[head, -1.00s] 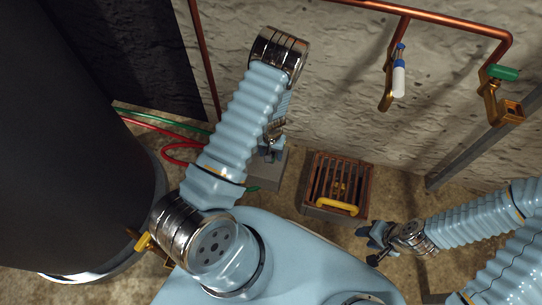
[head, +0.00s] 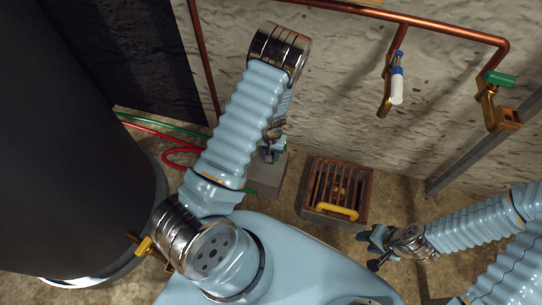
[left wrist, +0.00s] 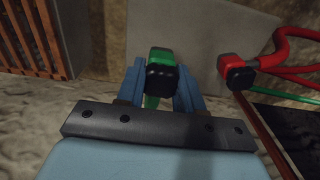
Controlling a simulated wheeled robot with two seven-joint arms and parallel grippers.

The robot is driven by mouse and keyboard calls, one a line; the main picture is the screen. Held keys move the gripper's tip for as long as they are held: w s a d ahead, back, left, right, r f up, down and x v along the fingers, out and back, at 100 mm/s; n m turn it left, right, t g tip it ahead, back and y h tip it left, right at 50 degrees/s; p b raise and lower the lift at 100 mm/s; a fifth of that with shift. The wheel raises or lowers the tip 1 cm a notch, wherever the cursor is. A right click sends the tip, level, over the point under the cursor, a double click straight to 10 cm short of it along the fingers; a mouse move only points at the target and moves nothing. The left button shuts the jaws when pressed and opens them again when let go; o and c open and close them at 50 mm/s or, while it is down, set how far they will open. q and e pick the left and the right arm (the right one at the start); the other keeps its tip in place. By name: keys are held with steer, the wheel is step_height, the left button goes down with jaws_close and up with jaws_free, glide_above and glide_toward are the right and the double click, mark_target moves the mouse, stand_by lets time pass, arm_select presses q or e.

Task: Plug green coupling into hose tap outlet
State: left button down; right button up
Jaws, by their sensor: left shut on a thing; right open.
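The green coupling (left wrist: 160,62) is between the blue fingers of my left gripper (left wrist: 160,85) in the left wrist view. The gripper is shut on it, and its dark end faces the camera. In the head view my left gripper (head: 271,150) is low by the wall above a grey block (head: 266,175), partly behind my arm; the coupling is not clear there. A brass tap with a green handle (head: 499,79) and a brass outlet (head: 508,119) hangs from the copper pipe at right, far from my left gripper. My right gripper (head: 374,246) is open and empty at lower right.
A second brass tap (head: 386,100) carries a blue and white piece. A red coupling (left wrist: 237,71) on a red hose lies beside my left gripper. A grate with a yellow handle (head: 337,211) is on the floor. A large dark tank (head: 70,150) fills the left.

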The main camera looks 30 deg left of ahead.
arm_select(q)
steer(key=s+d+r+p, duration=0.1)
steer(key=s+d+r, duration=0.6)
steer(key=s+r, duration=0.2)
steer(key=s, duration=0.2)
steer(key=shift+s+r, duration=0.25)
steer(key=shift+s, duration=0.1)
steer(key=shift+d, duration=0.1)
